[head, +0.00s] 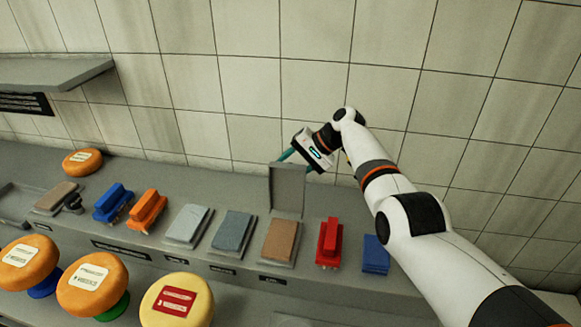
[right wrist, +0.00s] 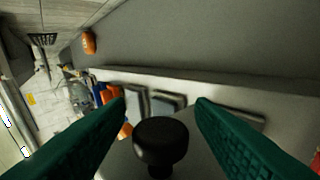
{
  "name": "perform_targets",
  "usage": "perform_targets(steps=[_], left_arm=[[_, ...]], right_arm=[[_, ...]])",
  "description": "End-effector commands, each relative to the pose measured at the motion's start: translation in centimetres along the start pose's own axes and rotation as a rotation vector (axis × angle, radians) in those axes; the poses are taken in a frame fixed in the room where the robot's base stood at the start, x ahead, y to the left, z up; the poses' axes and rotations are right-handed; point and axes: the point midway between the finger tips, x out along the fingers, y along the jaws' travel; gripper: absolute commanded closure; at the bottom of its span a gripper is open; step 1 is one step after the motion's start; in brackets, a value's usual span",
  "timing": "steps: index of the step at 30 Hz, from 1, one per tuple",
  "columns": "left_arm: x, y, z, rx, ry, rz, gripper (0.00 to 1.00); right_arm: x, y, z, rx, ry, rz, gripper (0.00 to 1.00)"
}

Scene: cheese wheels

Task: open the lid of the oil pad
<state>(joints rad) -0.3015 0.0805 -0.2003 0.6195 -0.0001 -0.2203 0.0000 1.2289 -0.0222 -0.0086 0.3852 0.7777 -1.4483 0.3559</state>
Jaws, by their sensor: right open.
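The oil pad is a brown block on a grey base (head: 280,241), fourth of the pads in the row on the counter. Its grey lid (head: 287,190) stands upright behind it, with the brown surface uncovered. My right gripper (head: 303,162) is at the upper edge of the lid, on its far side. In the right wrist view, my right gripper (right wrist: 160,106) has its teal fingers wide apart. A black knob (right wrist: 160,140) shows between them, with a gap on both sides. My left gripper is not in view.
Orange cheese wheels (head: 92,283) stand in front. The tiled wall (head: 240,87) is close behind the counter. A shelf (head: 55,71) juts out at upper left.

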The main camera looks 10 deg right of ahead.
Motion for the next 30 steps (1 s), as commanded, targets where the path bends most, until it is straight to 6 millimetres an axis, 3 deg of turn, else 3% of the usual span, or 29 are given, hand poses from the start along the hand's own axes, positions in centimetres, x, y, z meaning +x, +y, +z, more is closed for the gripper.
perform_targets(steps=[5,18,24,30], left_arm=[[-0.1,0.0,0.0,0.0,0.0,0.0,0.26],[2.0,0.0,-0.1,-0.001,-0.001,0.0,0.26],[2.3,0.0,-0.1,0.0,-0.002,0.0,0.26],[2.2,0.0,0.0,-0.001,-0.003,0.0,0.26]], right_arm=[[-1.8,-0.1,0.1,0.0,-0.004,0.002,0.51],[-10.2,-0.1,0.2,0.0,-0.004,0.0,0.51],[-11.7,-0.1,0.1,0.001,-0.001,0.0,0.51],[-11.9,0.0,0.1,0.001,-0.001,0.0,0.51]])
